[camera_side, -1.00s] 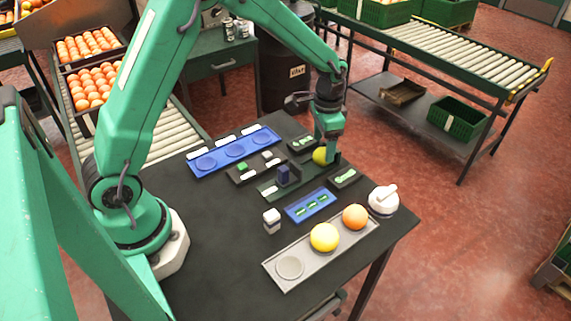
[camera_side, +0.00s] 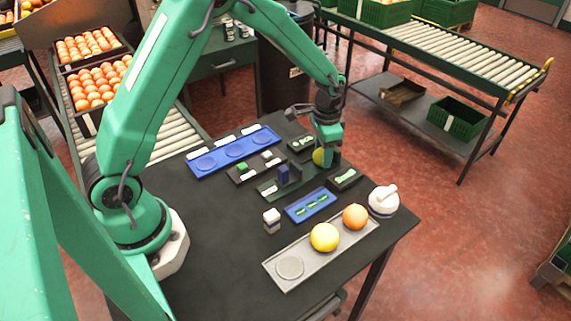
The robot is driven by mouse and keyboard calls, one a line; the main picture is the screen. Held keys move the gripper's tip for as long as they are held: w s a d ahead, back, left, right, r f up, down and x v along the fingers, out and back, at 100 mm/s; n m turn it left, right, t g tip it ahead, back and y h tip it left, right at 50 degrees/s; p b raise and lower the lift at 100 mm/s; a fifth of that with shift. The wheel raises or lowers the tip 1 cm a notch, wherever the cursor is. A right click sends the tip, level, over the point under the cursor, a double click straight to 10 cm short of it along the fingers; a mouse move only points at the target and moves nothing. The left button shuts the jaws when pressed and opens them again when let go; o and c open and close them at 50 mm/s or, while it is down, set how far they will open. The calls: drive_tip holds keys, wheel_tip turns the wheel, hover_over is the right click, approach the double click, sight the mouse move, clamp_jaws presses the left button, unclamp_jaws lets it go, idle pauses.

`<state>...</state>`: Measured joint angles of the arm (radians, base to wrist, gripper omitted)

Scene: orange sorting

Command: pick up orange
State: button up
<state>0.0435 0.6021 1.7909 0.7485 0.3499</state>
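The orange (camera_side: 355,217) sits at the right end of the grey tray (camera_side: 268,266) near the table's front right. A yellow fruit (camera_side: 324,237) sits in the middle of that tray, and the left round recess is empty. My gripper (camera_side: 325,158) is behind the tray, at the far side of the table, away from the orange. It is low over a dark green holder, at a yellow-green fruit (camera_side: 319,157) that shows partly behind its fingers. I cannot tell whether the fingers are closed on that fruit.
A blue tray (camera_side: 235,150) with empty round recesses lies at the back left. A small blue tray (camera_side: 311,206), a white-and-grey block (camera_side: 271,220) and a white domed device (camera_side: 383,200) stand near the grey tray. The table's left front is clear.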

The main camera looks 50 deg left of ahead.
drive_tip(key=c, duration=0.5)
drive_tip(key=shift+o, duration=0.2)
drive_tip(key=shift+r, duration=0.1)
drive_tip(key=shift+r, duration=0.45)
wheel_tip(320, 180, up, 3)
drive_tip(key=shift+r, duration=0.1)
drive_tip(key=s+d+r, duration=0.6)
drive_tip(key=d, duration=0.3)
drive_tip(key=shift+s+d+r, duration=0.25)
drive_tip(key=shift+d+r, duration=0.15)
